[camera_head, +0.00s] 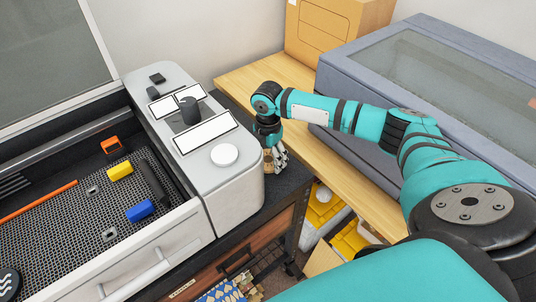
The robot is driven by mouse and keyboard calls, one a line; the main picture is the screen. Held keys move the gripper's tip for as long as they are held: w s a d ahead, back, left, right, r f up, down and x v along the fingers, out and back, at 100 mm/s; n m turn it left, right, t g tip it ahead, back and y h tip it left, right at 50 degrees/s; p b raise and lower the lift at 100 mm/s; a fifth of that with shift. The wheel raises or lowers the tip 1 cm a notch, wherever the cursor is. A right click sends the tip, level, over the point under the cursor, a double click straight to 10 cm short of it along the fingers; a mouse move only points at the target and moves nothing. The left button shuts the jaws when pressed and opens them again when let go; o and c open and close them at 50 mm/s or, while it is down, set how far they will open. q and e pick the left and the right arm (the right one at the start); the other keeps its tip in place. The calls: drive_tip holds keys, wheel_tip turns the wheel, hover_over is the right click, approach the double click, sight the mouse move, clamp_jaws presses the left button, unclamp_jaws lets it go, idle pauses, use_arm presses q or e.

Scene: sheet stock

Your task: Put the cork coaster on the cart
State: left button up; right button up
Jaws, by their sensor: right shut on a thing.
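My right gripper (273,160) points down beside the rounded right end of the grey machine, over the dark top of the stand below it. It is shut on a small tan-brown thing, probably the cork coaster (268,161), mostly hidden by the fingers. I cannot tell whether the coaster touches the dark top (287,186), which may be the cart. My left gripper is not in view.
The grey machine (235,185) fills the left, its open bed holding yellow, blue and orange pieces. A wooden bench (345,180) carries a cardboard box (335,30) and a blue-grey glass-lidded case (440,70). Yellow bins (322,205) stand below.

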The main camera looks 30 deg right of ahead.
sight(268, 159)
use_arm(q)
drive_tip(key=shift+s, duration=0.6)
use_arm(e)
drive_tip(key=o, duration=0.8)
drive_tip(key=shift+f, duration=0.1)
drive_tip(key=shift+o, duration=0.2)
use_arm(q)
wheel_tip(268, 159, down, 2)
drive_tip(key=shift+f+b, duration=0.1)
drive_tip(key=shift+b, duration=0.95)
use_arm(e)
wheel_tip(268, 159, up, 12)
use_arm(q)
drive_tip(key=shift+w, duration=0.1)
